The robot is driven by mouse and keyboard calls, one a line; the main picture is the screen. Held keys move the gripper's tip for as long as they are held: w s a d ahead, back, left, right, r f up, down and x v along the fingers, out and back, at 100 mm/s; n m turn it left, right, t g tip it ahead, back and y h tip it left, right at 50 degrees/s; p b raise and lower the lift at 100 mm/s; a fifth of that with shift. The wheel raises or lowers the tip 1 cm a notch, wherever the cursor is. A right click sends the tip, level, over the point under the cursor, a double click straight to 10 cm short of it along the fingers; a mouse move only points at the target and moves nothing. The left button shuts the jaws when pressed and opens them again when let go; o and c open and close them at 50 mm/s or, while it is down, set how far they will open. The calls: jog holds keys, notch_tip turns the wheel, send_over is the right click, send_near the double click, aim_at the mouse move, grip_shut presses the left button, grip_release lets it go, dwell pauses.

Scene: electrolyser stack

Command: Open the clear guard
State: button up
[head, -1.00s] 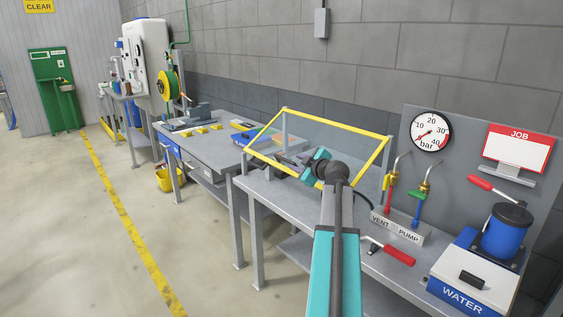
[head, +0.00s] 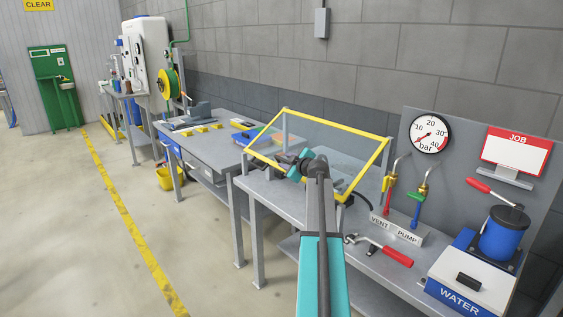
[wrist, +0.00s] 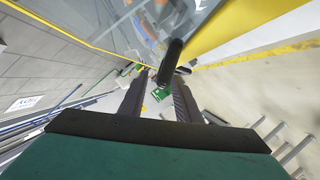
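The clear guard is a see-through panel in a yellow frame (head: 363,171) over the bench in the head view. Its frame slopes, with the upper edge toward the wall. My gripper (head: 281,158) is at the guard's lower front edge, left of its middle. In the wrist view my gripper (wrist: 160,80) has its two dark fingers apart. A black bar-like handle (wrist: 171,60) shows at the fingertips, nearer the right one. I cannot tell whether it touches a finger. The yellow frame (wrist: 110,52) runs past on both sides. My arm hides part of the guard's lower edge.
Right of the guard are the vent and pump valves (head: 396,228), a red-handled lever (head: 396,256), a pressure gauge (head: 430,134) and a water unit (head: 470,285). Another bench (head: 215,146) with yellow blocks stands to the left. The floor in front is clear.

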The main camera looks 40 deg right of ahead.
jog(key=shift+x, duration=1.1)
grip_shut()
